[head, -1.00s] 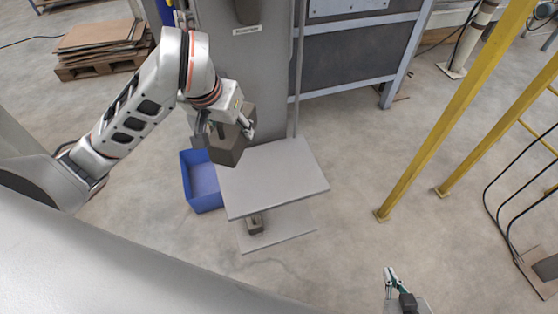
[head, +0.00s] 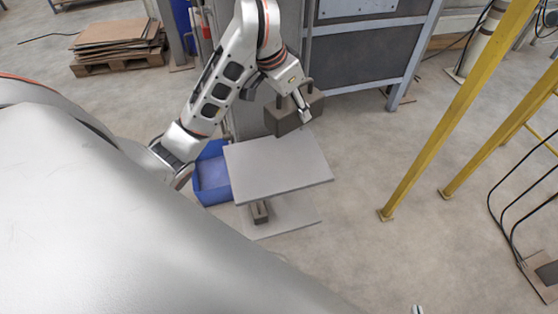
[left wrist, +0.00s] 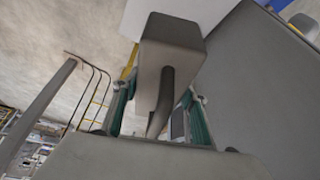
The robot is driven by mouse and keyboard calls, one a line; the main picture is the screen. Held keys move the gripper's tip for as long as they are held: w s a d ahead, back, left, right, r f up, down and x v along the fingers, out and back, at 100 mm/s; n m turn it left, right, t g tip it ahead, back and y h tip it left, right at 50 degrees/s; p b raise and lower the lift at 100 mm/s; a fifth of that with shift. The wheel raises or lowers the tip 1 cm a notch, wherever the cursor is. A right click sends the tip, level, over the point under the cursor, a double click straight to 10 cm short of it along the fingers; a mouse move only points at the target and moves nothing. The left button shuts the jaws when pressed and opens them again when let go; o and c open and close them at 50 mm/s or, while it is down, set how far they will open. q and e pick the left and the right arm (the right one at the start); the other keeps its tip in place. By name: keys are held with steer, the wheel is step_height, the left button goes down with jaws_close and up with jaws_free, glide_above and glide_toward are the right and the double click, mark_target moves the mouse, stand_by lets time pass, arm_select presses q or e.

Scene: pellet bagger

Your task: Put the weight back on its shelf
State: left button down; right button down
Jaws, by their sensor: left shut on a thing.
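The weight (head: 292,116) is a brown-grey block with a bar handle. In the head view my left gripper (head: 302,100) is shut on it and holds it near the back edge of the grey two-level stand. The left wrist view shows the weight (left wrist: 172,42) with its handle between the teal-padded fingers of my left gripper (left wrist: 158,110). The stand's upper plate (head: 278,167) is bare. A smaller dark block (head: 260,212) sits on its lower shelf (head: 290,217), partly under the upper plate. Only a tip of my right gripper (head: 416,310) shows at the bottom edge.
A blue bin (head: 212,178) stands just left of the stand. A grey panelled machine (head: 365,60) rises behind it. Yellow posts (head: 450,110) stand to the right, with open floor between them and the stand. A pallet with cardboard (head: 115,50) lies back left.

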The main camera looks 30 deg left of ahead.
arm_select(q)
steer(key=w+a+f+m+h, duration=0.1)
steer(key=a+f+m, duration=0.2)
steer(key=a+f, duration=0.15)
steer(key=m, duration=0.1)
glide_toward(289, 150)
steer(key=w+r, duration=0.1)
steer(key=w, duration=0.1)
steer(key=shift+d+f+g+b, duration=0.35)
steer(key=shift+d+f+g, duration=0.05)
step_height(289, 150, down, 3)
steer(key=shift+r, duration=0.15)
steer(key=shift+f+b, duration=0.3)
steer(key=shift+f, duration=0.15)
arm_select(e)
steer(key=shift+w+a+r, duration=0.25)
steer(key=shift+a, duration=0.4)
steer(key=shift+f, duration=0.1)
arm_select(q)
steer(key=c, duration=1.5)
jaws_free()
steer(key=shift+f, duration=0.2)
steer(key=o, duration=0.3)
arm_select(e)
steer(key=shift+s+a, duration=0.1)
